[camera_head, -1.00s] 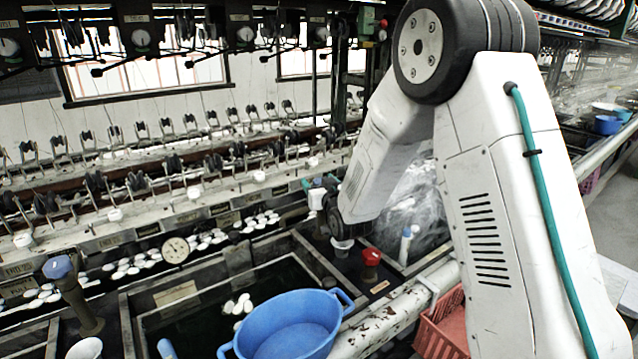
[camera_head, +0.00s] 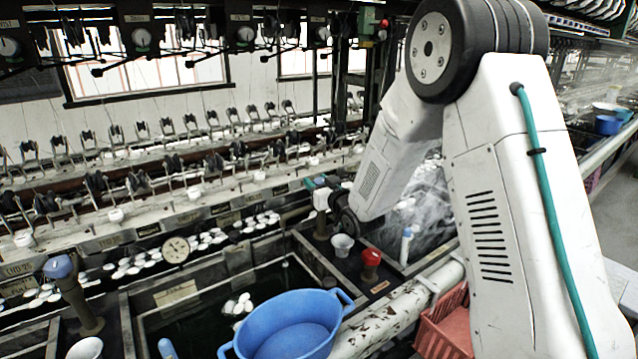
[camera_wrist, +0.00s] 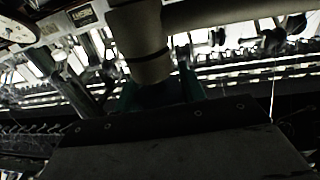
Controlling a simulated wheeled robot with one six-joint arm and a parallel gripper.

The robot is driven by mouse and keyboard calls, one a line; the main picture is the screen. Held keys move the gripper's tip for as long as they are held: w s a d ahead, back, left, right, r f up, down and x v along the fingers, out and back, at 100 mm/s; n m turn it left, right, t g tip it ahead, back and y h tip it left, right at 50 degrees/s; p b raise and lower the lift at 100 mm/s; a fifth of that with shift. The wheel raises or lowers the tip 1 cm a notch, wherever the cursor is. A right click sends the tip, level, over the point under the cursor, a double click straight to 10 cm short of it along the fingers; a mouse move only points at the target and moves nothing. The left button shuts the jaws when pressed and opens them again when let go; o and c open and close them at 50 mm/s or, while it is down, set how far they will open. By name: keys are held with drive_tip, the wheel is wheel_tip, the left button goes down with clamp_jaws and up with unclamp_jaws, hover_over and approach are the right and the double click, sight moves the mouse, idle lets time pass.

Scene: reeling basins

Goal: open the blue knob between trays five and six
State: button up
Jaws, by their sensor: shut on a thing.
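A blue knob (camera_head: 317,183) sits on a short pale valve beside the basins in the head view, just left of my dark wrist. My gripper (camera_head: 322,182) is at the knob, with a small green finger part showing there. In the wrist view the teal fingers of my gripper (camera_wrist: 162,94) are closed on the dark knob, under a thick pipe (camera_wrist: 140,40). The knob is in shadow there, so its turn angle cannot be told. Another blue knob (camera_head: 58,267) stands on a post at the left, apart from my gripper.
A red knob (camera_head: 371,257) and a white cup (camera_head: 342,241) stand close below my wrist. A blue tub (camera_head: 290,325) sits at the front basin. A pale rail (camera_head: 400,312) and a red crate (camera_head: 446,330) lie before my arm. Steam rises behind it.

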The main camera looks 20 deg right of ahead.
drive_tip(key=n+g+y, duration=0.1)
drive_tip(key=n+y, duration=0.1)
drive_tip(key=n+g+y, duration=0.1)
drive_tip(key=n+y, duration=0.1)
drive_tip(key=y, duration=0.1)
drive_tip(key=n+g+y, duration=0.1)
drive_tip(key=g+y, duration=0.1)
drive_tip(key=y, duration=0.1)
drive_tip(key=shift+s+a+n, duration=0.25)
drive_tip(key=shift+a+n, duration=0.1)
drive_tip(key=shift+n, duration=0.05)
drive_tip(key=o, duration=1)
drive_tip(key=shift+c, duration=0.2)
drive_tip(key=v, duration=0.7)
drive_tip(key=shift+s+d, duration=0.25)
drive_tip(key=shift+d, duration=0.1)
